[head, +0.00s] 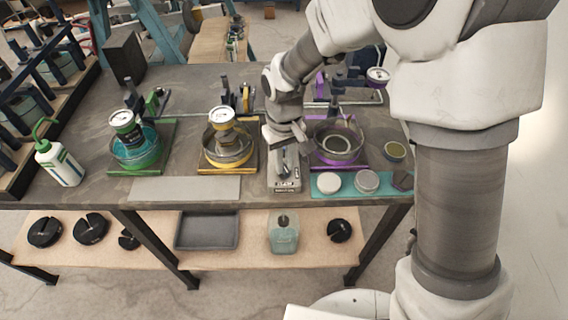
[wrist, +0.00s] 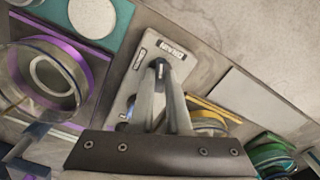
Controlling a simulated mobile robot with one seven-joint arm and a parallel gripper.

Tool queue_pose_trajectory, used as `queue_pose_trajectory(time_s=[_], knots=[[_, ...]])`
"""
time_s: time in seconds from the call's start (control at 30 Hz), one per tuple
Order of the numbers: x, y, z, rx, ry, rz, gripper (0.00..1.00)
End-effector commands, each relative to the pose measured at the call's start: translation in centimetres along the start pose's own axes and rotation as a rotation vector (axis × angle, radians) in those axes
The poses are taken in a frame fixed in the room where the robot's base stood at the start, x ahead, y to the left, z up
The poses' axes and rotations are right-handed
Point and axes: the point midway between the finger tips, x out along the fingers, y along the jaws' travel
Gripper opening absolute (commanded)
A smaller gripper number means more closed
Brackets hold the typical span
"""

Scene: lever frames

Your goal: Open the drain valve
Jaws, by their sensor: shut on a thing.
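The drain valve shows as a pale grey plate (head: 286,184) with a small label at its front edge, on the bench between the yellow-trimmed and purple-trimmed stations. In the wrist view the plate (wrist: 143,62) carries two small labels, too blurred to read surely. My gripper (head: 284,150) reaches down over the plate from behind. In the wrist view the two fingertips of my gripper (wrist: 160,70) come together on a small dark part, which looks like the valve's lever. Fingers and hand hide most of this lever, so its angle cannot be told.
A yellow-trimmed station (head: 228,150) stands close left of the valve, a purple-trimmed one (head: 338,142) close right. A green-trimmed station (head: 134,148) and a white bottle (head: 60,163) stand further left. A teal mat (head: 350,193) with pale discs lies front right. A bare grey plate (head: 185,188) lies front left.

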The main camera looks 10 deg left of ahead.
Motion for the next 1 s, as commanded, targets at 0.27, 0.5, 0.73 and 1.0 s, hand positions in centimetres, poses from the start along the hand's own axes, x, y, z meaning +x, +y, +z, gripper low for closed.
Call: queue_pose_trajectory(time_s=[0.27,0.5,0.73,1.0], knots=[[-0.03,0.02,-0.03,0.126,0.001,0.001,0.0],[-0.06,0.01,-0.03,0.165,0.001,0.0,0.0],[-0.08,0.01,-0.03,0.169,0.001,0.0,0.0],[-0.06,0.01,-0.03,0.168,0.001,0.0,0.35]])
